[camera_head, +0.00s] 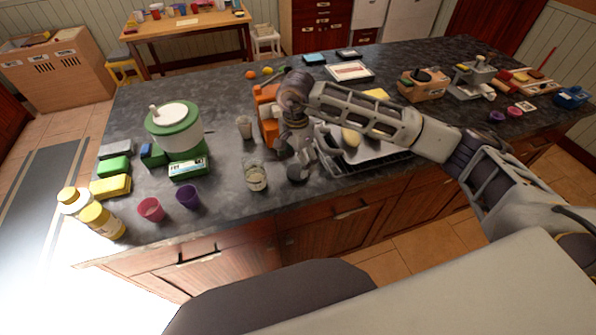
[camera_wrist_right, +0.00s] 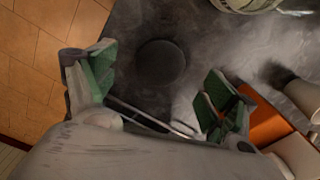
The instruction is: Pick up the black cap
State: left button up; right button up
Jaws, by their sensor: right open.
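The black cap (camera_wrist_right: 161,63) is a dark round disc lying flat on the dark counter in the right wrist view. In the head view it shows as a dark round shape (camera_head: 297,174) near the counter's front edge, just below my right gripper (camera_head: 294,153). In the wrist view the green-padded fingers of my right gripper (camera_wrist_right: 157,92) are spread apart, one on each side of the picture, with nothing between them. The cap appears a little beyond the fingertips, apart from both. My left gripper is not in view.
A glass jar (camera_head: 256,178) stands left of the cap. A pale cup (camera_head: 245,127) and an orange object (camera_head: 267,110) are behind. A wire rack with a tray (camera_head: 385,155) lies to the right, partly under my arm. Purple (camera_head: 187,197) and red (camera_head: 151,209) cups stand further left.

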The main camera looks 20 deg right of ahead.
aim_at(295, 173)
jog(key=shift+f, duration=0.15)
jog(key=shift+a+f+p, duration=0.15)
jog(key=shift+f+p, duration=0.2)
jog(key=shift+f, duration=0.35)
jog(key=shift+w+a+f+p, duration=0.1)
jog(key=shift+f+p, duration=0.4)
jog(key=shift+f, duration=1.35)
jog(key=shift+c, duration=0.3)
jog(key=c, duration=0.7)
